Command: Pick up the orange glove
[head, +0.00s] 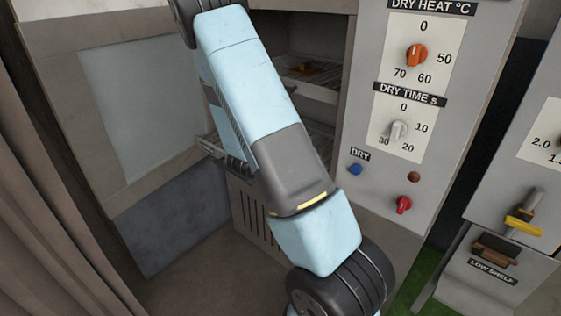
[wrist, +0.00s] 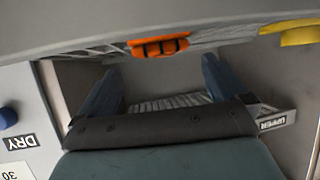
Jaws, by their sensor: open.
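The orange glove (wrist: 158,46) shows in the wrist view as a folded orange piece with dark gaps, at the edge of a wire rack, partly cut off by a grey panel above it. In the head view a small orange patch (head: 303,69) lies on the upper rack inside the open cabinet. My gripper (wrist: 162,66) has its two blue fingers spread apart, with nothing held between them. The glove appears beyond the fingertips, between their lines; the exact gap cannot be told. The head view does not clearly show the gripper behind my arm.
A wire shelf (wrist: 170,102) labelled UPPER lies between the fingers in the wrist view. A yellow item (wrist: 292,33) is at upper right. The control panel (head: 358,170) stands right of the cabinet opening; an open door (head: 140,95) is at left.

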